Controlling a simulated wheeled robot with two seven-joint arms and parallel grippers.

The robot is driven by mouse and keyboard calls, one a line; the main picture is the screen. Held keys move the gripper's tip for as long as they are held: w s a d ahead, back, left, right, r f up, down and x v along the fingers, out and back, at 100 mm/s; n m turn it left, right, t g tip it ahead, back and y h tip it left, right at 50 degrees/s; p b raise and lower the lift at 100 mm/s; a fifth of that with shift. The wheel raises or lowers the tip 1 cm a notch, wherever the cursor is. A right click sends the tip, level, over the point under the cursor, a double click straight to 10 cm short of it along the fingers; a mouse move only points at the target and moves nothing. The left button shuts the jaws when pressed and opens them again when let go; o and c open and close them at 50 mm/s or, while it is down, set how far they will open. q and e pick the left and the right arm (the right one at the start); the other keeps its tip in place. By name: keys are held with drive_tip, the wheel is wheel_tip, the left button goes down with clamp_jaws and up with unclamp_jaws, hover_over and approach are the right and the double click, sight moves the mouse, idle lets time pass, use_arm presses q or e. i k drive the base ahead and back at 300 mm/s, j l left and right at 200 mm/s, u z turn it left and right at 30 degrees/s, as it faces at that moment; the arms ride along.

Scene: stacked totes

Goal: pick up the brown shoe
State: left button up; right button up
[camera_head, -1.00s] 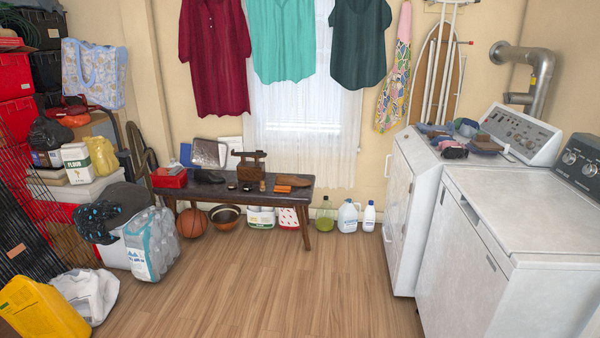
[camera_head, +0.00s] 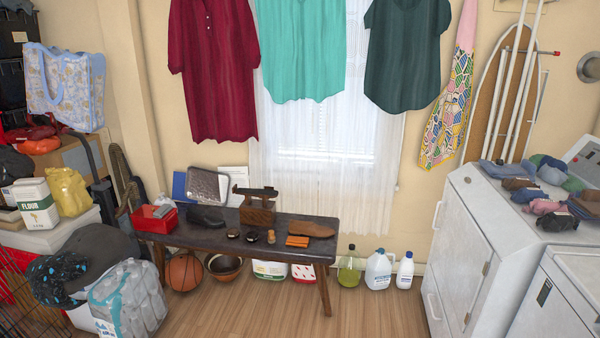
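The brown shoe (camera_head: 311,229) lies on the right end of a dark wooden bench (camera_head: 222,235) under the window. An orange-brown block (camera_head: 297,241) lies just in front of it. A black shoe (camera_head: 206,216) sits farther left on the same bench. Neither of my grippers shows in the head view.
A wooden shoe-shine box (camera_head: 257,211), small tins and a red box (camera_head: 156,219) share the bench. A basketball (camera_head: 184,272) and bottles (camera_head: 378,269) stand on the floor below and right. Bottled water (camera_head: 128,296) is at the front left; washing machines (camera_head: 462,250) are right. Some wood floor is clear.

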sight(295, 227)
drive_tip(key=i, duration=2.35)
